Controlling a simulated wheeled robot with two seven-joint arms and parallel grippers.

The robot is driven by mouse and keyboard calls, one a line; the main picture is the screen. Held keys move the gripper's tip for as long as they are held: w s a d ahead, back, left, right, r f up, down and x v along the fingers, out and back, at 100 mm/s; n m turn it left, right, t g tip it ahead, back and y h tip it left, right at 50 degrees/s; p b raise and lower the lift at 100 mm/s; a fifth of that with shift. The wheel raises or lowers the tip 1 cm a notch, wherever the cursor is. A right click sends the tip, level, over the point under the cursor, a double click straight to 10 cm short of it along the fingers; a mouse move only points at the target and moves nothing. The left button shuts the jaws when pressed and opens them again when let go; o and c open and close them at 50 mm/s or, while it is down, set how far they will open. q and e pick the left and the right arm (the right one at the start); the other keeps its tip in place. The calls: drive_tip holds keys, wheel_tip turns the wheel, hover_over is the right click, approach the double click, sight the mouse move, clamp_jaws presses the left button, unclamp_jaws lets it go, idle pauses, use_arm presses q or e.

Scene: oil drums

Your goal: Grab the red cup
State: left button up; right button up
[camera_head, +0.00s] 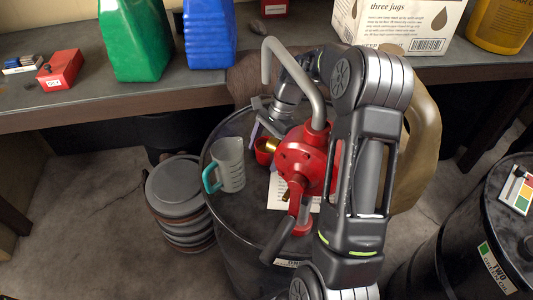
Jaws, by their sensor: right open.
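A small red cup (262,156) stands on the dark drum top, partly hidden by the red hand pump and its brass spout. My right arm reaches up from the bottom right, bends over at the top and comes down behind the pump. My right gripper (262,129) is open, just above and behind the cup, its fingers pointing down. It looks empty; the pump hides part of it, and I cannot tell whether a finger touches the cup. My left gripper is not in view.
The red pump (301,160) with its grey bent pipe rises close beside the cup. A measuring jug (231,166) with a teal handle stands left on the drum (224,216). Behind, a bench (110,98) carries green and blue jugs. Another drum (490,245) stands right.

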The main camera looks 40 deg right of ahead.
sight(259, 158)
drive_tip(key=shift+c, duration=0.4)
drive_tip(key=c, duration=1.4)
drive_tip(key=shift+c, duration=0.2)
drive_tip(key=shift+r, duration=0.2)
drive_tip(key=shift+r+b, duration=0.6)
drive_tip(key=shift+r, duration=0.95)
drive_tip(key=s+b, duration=0.1)
drive_tip(key=s, duration=0.4)
drive_tip(key=s+b, duration=0.1)
drive_tip(key=s, duration=0.3)
drive_tip(key=s+b, duration=0.1)
drive_tip(key=s, duration=0.4)
drive_tip(key=shift+s+d, duration=0.25)
drive_tip(key=shift+s, duration=0.05)
drive_tip(key=shift+s+b, duration=0.4)
drive_tip(key=shift+s, duration=1.25)
